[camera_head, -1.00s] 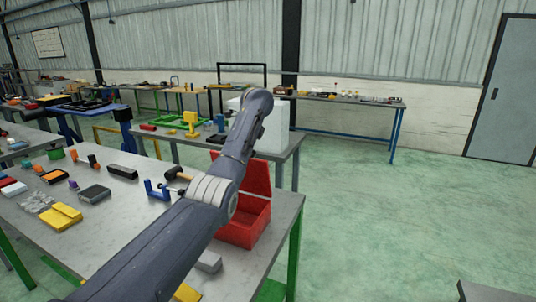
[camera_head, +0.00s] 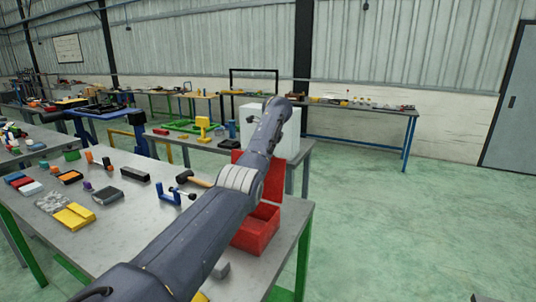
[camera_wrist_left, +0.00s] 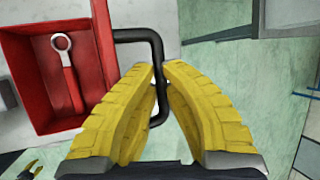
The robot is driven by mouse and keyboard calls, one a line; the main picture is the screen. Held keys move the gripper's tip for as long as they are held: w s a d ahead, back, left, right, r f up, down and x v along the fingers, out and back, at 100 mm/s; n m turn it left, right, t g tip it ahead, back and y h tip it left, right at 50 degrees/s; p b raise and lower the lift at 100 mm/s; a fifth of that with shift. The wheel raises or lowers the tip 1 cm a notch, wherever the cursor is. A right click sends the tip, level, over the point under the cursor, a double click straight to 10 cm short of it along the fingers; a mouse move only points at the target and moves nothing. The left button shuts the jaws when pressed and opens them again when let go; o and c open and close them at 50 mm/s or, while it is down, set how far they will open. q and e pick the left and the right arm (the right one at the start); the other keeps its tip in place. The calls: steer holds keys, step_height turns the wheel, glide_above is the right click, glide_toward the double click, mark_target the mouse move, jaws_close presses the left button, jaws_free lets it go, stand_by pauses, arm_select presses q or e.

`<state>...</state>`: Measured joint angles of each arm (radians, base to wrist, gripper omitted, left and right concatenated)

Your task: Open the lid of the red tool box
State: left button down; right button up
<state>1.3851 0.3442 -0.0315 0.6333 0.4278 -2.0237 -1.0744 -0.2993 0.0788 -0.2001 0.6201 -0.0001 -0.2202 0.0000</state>
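The red tool box (camera_head: 255,235) stands at the right end of the near workbench, its lid (camera_head: 273,188) raised steeply and open. My left arm crosses in front of it and hides part of both; the left gripper itself is hidden in the head view. In the left wrist view, the open red box (camera_wrist_left: 40,105) is at left with a wrench (camera_wrist_left: 67,72) inside. The lid's black handle (camera_wrist_left: 140,35) runs between the yellow fingertips of my left gripper (camera_wrist_left: 160,68), which are closed together around it. My right gripper is not in view.
The workbench (camera_head: 130,230) holds a blue clamp (camera_head: 168,195), a hammer (camera_head: 195,179), yellow blocks (camera_head: 74,216) and several small parts, mostly left of my arm. A white box (camera_head: 290,135) stands on the bench behind.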

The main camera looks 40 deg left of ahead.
arm_select(q)
steer(key=shift+d+f, duration=0.1)
steer(key=shift+f, duration=0.5)
steer(key=c, duration=1.7)
jaws_free()
steer(key=shift+v, duration=6.35)
steer(key=shift+w+r, duration=0.15)
